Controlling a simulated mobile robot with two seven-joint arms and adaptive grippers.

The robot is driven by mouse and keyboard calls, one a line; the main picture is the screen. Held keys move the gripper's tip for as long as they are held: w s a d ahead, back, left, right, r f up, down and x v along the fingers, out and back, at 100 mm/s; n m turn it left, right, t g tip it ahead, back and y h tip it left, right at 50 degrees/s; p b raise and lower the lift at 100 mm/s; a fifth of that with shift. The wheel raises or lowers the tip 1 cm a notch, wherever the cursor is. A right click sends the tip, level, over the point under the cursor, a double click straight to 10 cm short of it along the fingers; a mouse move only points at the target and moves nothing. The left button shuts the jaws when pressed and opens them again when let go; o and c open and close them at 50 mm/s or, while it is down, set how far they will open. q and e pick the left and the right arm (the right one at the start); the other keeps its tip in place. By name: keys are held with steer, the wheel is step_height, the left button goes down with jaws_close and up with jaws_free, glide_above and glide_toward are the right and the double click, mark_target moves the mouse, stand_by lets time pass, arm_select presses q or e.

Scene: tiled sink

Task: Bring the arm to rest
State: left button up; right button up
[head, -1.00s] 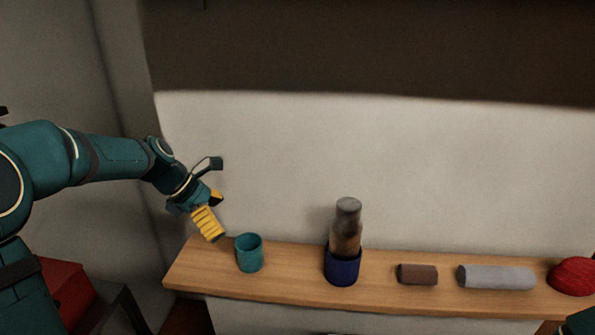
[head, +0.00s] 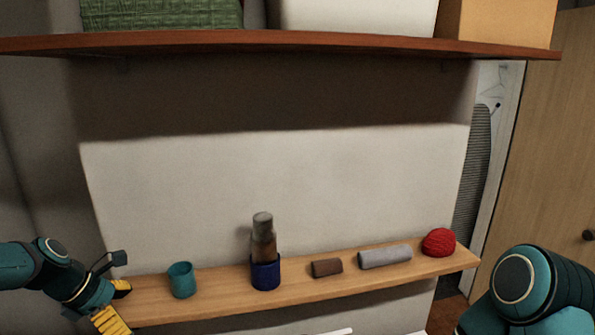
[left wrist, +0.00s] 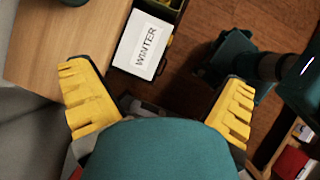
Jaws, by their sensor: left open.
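My left gripper (head: 117,304) is at the lower left of the head view, at the left end of the wooden ledge. Its yellow fingers are apart and empty. In the left wrist view both yellow fingers show wide open, with nothing between the fingertips (left wrist: 158,90). A teal cup (head: 181,281) stands upright on the ledge just right of this gripper, apart from it. Part of my right arm shows at the lower right of the head view; its gripper is out of view.
The wooden ledge (head: 215,300) also holds a dark blue cup (head: 265,274) with a mottled bottle-like thing (head: 263,237) in it, a brown block (head: 327,268), a grey roll (head: 385,257) and a red yarn ball (head: 439,242). A dark red shelf (head: 300,43) hangs above. A WINTER sign (left wrist: 143,46) lies below.

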arm_select(q)
steer(key=d+f+m+g, duration=0.1)
steer(key=d+f+m, duration=0.25)
steer(key=f, duration=0.65)
steer(key=d+f+m+g, duration=0.1)
steer(key=d+f+m, duration=0.3)
steer(key=f, duration=0.5)
steer(key=s+d+f+m+g+y, duration=0.1)
steer(key=s+d+f+m, duration=0.5)
steer(key=s+d+f, duration=0.25)
steer(key=s+d+f+m+g, duration=0.1)
steer(key=s+d+f+m, duration=0.55)
steer(key=s, duration=0.35)
steer(key=w+d+f+m+t+b, duration=0.1)
steer(key=w+d+f+t+b, duration=0.1)
steer(key=w+f+b, duration=0.3)
steer(key=w+b, duration=0.1)
steer(key=b, duration=0.3)
steer(key=shift+d+m+b, duration=0.35)
steer(key=shift+m+b, duration=0.05)
arm_select(e)
step_height(320, 180, down, 11)
steer(key=w, duration=0.1)
steer(key=shift+a, duration=0.3)
arm_select(q)
steer(key=shift+w, duration=0.1)
steer(key=shift+c, duration=0.3)
